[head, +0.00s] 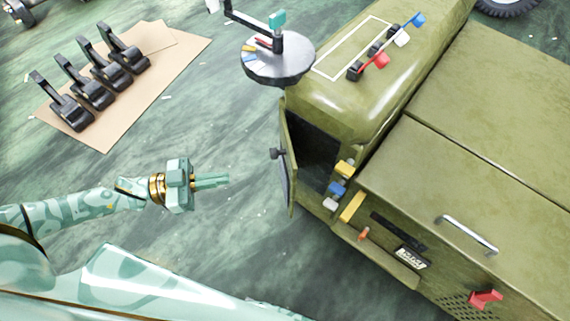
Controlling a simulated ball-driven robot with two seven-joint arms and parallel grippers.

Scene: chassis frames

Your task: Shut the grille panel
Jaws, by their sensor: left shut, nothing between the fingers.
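The grille panel (286,160) is a narrow olive door at the front of an olive vehicle chassis (345,90). It stands open, swung outward, and a dark opening (312,150) shows behind it. A black knob (277,153) sticks out from its outer face. My left gripper (226,180) is shut and empty, to the left of the panel and a little lower than the knob in the picture. A gap of floor shows between its fingertips and the panel. My right gripper is not in view.
Yellow, blue and white blocks (337,188) sit beside the opening. A round grey tray (277,65) on a stand is above the panel in the picture. Several black pedals (105,75) lie on cardboard at upper left. Green floor is clear around my left gripper.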

